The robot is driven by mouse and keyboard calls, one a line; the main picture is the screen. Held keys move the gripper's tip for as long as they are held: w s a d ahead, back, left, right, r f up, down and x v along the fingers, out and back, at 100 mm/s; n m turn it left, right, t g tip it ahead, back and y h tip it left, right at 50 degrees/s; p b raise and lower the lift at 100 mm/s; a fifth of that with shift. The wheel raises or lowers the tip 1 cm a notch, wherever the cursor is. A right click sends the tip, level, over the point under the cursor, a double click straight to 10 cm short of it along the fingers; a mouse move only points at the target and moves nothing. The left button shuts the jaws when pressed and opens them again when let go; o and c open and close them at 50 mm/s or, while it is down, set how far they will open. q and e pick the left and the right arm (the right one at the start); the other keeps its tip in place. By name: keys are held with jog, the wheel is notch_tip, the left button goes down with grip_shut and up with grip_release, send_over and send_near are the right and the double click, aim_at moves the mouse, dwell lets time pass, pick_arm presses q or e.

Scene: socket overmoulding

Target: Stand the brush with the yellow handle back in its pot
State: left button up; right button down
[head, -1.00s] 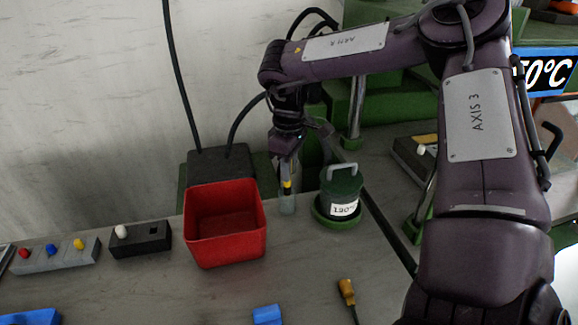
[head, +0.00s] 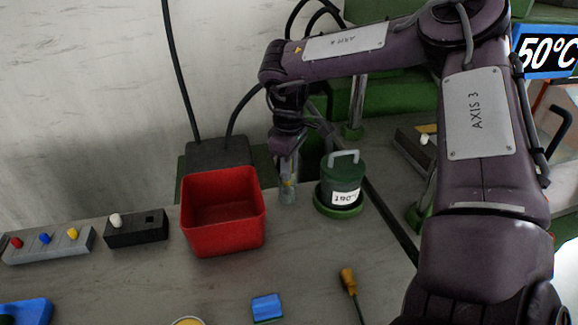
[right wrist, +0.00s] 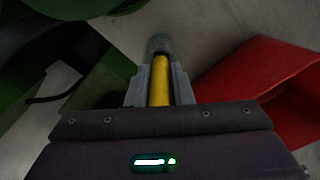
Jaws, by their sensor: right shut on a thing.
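The brush's yellow handle (right wrist: 160,82) is held between the two grey fingers of my right gripper (right wrist: 160,92). In the head view the gripper (head: 287,178) points down, and only a small bit of yellow shows at its fingertips. My left gripper is out of view.
A red bin (head: 222,238) stands close left of the pot. A dark green lidded pot marked 190 (head: 340,180) stands close right. A black switch box (head: 137,230), a blue block (head: 267,308) and a tool with an orange-brown end (head: 348,280) lie around open bench.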

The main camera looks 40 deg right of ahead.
dwell(0.4)
jog(key=c, duration=1.2)
grip_release()
notch_tip(320, 180, up, 8)
jog(key=shift+f, duration=0.1)
